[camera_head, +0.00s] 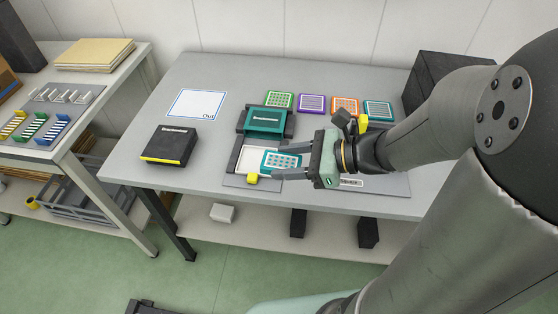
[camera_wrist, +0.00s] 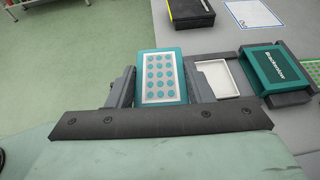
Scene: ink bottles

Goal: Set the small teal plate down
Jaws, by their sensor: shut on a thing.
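The small teal plate (camera_head: 280,160) has a teal rim and a pale face with rows of teal dots. My gripper (camera_head: 286,163) is shut on it, one finger along each side. In the wrist view the plate (camera_wrist: 160,77) lies between the two dark fingers of my gripper (camera_wrist: 158,72). The plate is beside a shallow white recess (camera_wrist: 216,78) of a grey fixture, at its near right in the head view. Whether the plate touches anything below is hidden.
A teal block (camera_head: 264,120) sits on the fixture behind the recess, and a yellow knob (camera_head: 252,178) in front. Green (camera_head: 280,99), purple (camera_head: 312,103), orange (camera_head: 345,106) and teal (camera_head: 378,110) patterned plates line the back. A black box (camera_head: 169,145) and an outlined sheet (camera_head: 197,103) lie left.

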